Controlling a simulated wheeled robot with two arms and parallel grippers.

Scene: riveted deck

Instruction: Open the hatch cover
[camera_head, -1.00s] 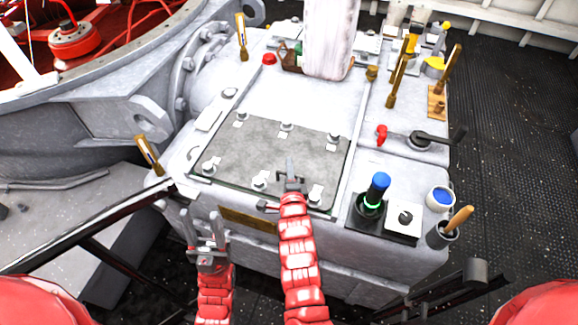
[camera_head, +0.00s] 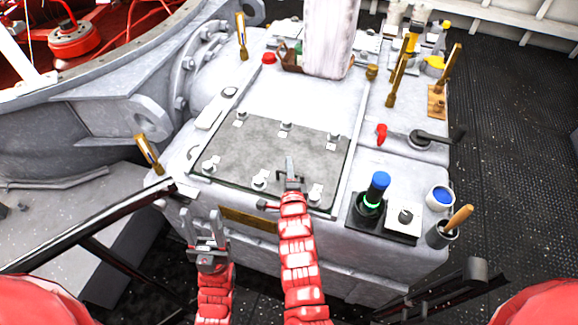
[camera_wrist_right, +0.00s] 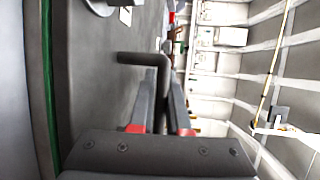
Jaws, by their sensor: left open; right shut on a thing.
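The hatch cover (camera_head: 262,152) is a dark grey rectangular plate on top of the white housing (camera_head: 300,90). It lies flat, with several round-headed fasteners along its near and far edges. My left gripper (camera_head: 207,232) is open and empty in front of the housing, below the cover's left corner.
A white post (camera_head: 332,40) rises behind. Brass levers (camera_head: 398,75) stand at the back right.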

